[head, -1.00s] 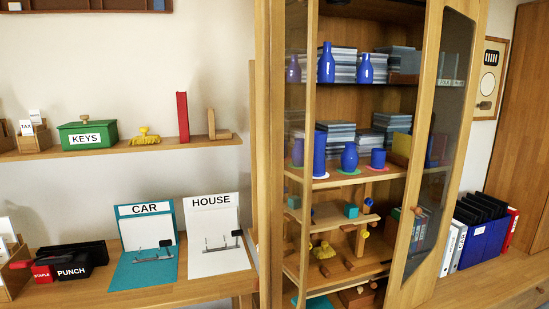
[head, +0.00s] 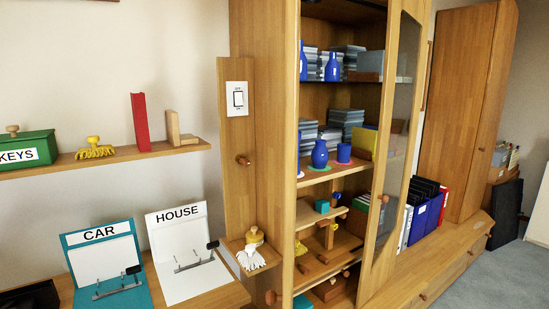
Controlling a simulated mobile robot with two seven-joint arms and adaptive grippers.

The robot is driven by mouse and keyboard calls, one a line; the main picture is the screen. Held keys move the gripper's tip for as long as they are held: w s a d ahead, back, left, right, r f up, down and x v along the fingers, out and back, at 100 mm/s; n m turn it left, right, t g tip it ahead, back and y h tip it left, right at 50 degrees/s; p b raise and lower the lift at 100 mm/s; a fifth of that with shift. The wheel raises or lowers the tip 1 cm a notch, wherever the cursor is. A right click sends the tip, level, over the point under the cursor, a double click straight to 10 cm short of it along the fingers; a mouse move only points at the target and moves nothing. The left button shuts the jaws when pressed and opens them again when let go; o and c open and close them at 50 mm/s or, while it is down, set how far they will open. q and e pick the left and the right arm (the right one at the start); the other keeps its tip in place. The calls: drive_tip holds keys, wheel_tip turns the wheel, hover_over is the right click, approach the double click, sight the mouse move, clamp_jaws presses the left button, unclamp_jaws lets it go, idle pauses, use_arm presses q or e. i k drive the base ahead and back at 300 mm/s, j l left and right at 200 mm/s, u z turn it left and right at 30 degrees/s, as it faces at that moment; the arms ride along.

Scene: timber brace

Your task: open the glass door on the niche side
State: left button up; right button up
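The tall wooden cabinet stands in the middle of the head view, with its shelves in plain sight through a gap at the front. A glass door (head: 402,100) in a wooden frame is on the cabinet's right side, with a small round knob (head: 385,198) on its left stile. I cannot tell whether this door is shut or ajar. A narrow upright (head: 290,130) stands at the left of the gap; whether it belongs to a second door is unclear. Neither gripper is in view.
Blue vases (head: 320,154) and stacks stand on the cabinet shelves. A light switch (head: 238,98) is on the panel at left. CAR (head: 105,265) and HOUSE (head: 185,245) boards stand on the left bench. Blue binders (head: 428,213) sit at right. Carpet (head: 490,275) is clear at lower right.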

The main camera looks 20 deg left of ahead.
sight(377, 266)
drive_tip(key=i+j+z, duration=0.15)
drive_tip(key=j, duration=0.55)
drive_tip(key=j+z, duration=0.1)
drive_tip(key=j, duration=0.55)
drive_tip(key=l, duration=1.65)
drive_tip(key=i+l, duration=0.15)
drive_tip(key=l, duration=0.15)
drive_tip(key=i+l+z, duration=0.1)
drive_tip(key=l, duration=0.25)
drive_tip(key=i+l, duration=0.15)
drive_tip(key=l, duration=0.15)
